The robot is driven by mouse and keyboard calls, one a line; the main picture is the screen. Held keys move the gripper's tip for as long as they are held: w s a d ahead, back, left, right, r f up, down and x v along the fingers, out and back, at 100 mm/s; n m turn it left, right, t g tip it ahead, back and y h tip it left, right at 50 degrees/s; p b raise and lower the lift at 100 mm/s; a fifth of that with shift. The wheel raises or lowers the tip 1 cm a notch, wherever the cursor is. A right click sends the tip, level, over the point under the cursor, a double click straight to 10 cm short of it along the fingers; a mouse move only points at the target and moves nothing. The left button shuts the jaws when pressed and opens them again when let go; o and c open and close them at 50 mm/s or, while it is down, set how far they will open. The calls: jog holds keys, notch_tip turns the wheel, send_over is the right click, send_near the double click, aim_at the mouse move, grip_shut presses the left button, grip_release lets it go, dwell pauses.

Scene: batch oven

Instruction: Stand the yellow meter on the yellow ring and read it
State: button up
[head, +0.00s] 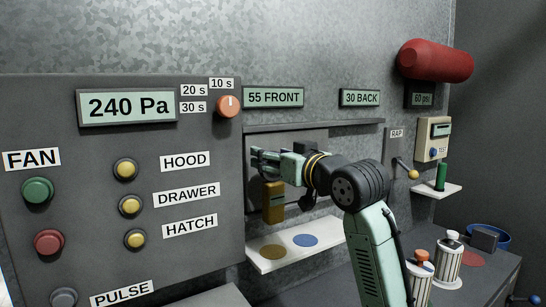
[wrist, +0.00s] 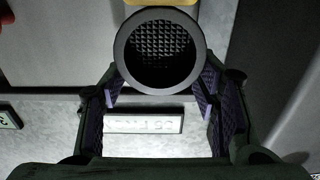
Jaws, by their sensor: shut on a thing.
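The yellow meter (head: 273,204) hangs upright from my gripper (head: 268,160) in the head view, above the white shelf. My gripper is shut on its upper part. In the wrist view, a dark round mesh-filled end (wrist: 160,55) of the meter sits between my two fingers (wrist: 158,90), with a bit of yellow body at the top edge. The yellow ring (head: 272,252) is a flat disc on the shelf, below the meter and apart from it. No reading on the meter can be made out.
A blue disc (head: 305,240) lies right of the yellow ring on the white shelf (head: 270,265). The button panel (head: 120,180) stands to the left. A ledge (head: 315,125) runs above my gripper. Black-and-white canisters (head: 448,254) stand on the counter at right.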

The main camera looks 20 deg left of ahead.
aim_at(277, 194)
jog(key=shift+f+b, duration=2.15)
jog(key=shift+f, duration=1.25)
jog(key=shift+f+b, duration=0.5)
jog(key=shift+f, duration=0.2)
jog(key=o, duration=1.7)
jog(key=shift+s, duration=0.1)
jog(key=shift+o, duration=0.2)
jog(key=shift+f, duration=0.1)
